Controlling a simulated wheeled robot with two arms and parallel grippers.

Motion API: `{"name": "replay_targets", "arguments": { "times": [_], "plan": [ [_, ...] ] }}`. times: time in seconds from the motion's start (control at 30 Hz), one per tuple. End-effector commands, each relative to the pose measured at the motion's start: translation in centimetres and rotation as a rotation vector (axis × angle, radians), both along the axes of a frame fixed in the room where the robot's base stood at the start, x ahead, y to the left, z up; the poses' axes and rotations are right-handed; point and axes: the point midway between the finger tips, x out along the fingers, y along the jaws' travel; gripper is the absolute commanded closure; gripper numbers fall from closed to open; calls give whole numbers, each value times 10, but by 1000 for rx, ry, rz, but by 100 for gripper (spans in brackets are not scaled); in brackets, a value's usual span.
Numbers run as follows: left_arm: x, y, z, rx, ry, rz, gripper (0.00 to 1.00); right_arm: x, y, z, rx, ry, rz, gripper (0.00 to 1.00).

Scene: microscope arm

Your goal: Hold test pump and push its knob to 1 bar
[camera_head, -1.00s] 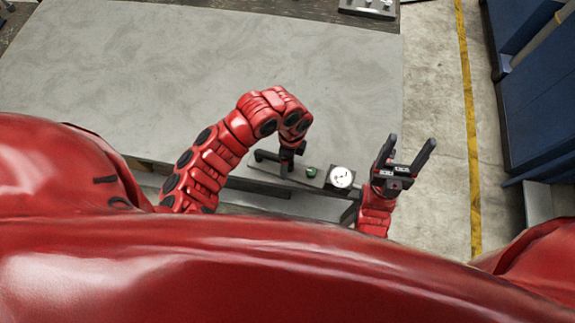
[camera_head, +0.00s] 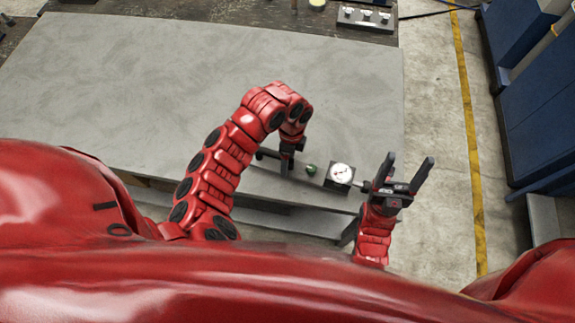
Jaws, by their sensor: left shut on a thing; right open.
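My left gripper (camera_head: 287,160) points down and is shut on the pump's left part, which the gripper partly hides. My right gripper (camera_head: 407,172) is open and empty, its two fingers pointing up, just right of the gauge. A thin rod appears to run from the gauge block toward it; I cannot tell whether they touch. The gauge reading is too small to tell.
The grey table (camera_head: 200,80) is mostly clear behind the pump. A tray with small parts (camera_head: 366,18) stands at the far edge. Blue cabinets (camera_head: 540,110) stand on the right, beyond a yellow floor line (camera_head: 470,130).

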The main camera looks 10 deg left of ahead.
Motion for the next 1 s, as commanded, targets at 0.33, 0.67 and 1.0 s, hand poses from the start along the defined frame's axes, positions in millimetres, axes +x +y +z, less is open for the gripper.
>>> {"name": "replay_targets", "arguments": {
  "times": [0.33,0.67,1.0],
  "plan": [
    [20,3,-6,0,-1,0,100,0,0,-15,0,0,0,33],
    [40,6,-11,0,-3,2,100,0,0,-30,0,0,0,33],
    [51,7,-11,-1,-1,0,100,0,0,-37,0,0,0,33]
  ]
}}
